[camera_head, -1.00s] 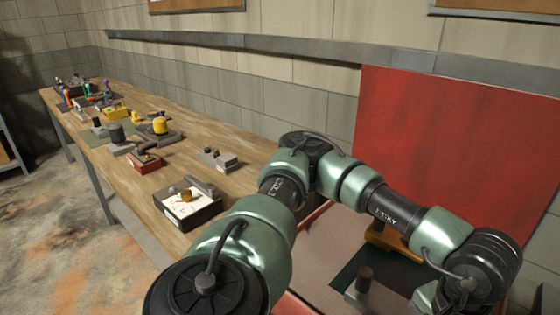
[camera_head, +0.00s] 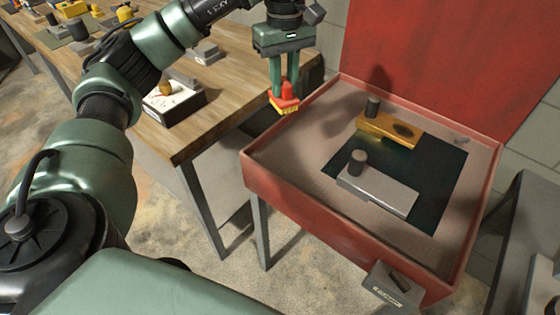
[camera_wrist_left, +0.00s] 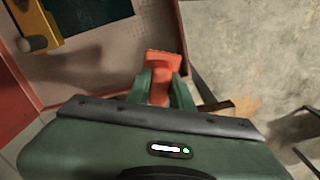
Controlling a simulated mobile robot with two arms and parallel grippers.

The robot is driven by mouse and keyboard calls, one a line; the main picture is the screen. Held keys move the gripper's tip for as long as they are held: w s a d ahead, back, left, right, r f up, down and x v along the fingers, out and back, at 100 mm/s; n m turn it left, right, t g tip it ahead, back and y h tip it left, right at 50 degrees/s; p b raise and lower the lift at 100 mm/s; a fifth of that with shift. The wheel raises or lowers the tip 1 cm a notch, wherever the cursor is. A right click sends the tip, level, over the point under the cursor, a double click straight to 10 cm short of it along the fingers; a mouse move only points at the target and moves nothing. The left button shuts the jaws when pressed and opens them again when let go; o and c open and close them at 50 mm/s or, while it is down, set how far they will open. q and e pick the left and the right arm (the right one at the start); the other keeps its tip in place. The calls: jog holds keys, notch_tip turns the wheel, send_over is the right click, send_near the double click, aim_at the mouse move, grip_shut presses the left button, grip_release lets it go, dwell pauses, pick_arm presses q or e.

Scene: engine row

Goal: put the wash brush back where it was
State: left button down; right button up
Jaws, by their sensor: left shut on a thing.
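The wash brush (camera_head: 287,91) has a red body and yellow bristles that point down. My left gripper (camera_head: 285,78) is shut on it and holds it upright in the air. The left wrist view shows the red brush (camera_wrist_left: 160,72) between the green fingers (camera_wrist_left: 163,88), above the basin's edge. In the basin, an orange-yellow block with a dark knob (camera_head: 389,127) and a grey block with a dark knob (camera_head: 377,191) lie by a dark opening. My right gripper is out of view.
The wooden workbench (camera_head: 215,110) stands left of the basin with a white-faced meter (camera_head: 173,104) near its end. A red panel (camera_head: 450,60) rises behind the basin. A small grey box (camera_head: 393,288) is at the basin's front. The basin's left floor is clear.

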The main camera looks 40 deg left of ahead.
aim_at(282, 101)
pick_arm(q)
notch_tip(282, 101, down, 5)
jog(key=shift+a+f, duration=0.1)
jog(key=shift+a, duration=0.05)
notch_tip(282, 101, down, 14)
jog(key=p, duration=0.2)
jog(key=shift+p, duration=0.3)
jog(key=shift+f, duration=0.2)
jog(key=shift+f, duration=0.2)
jog(key=c, duration=1.3)
grip_release()
jog(key=shift+o, duration=0.2)
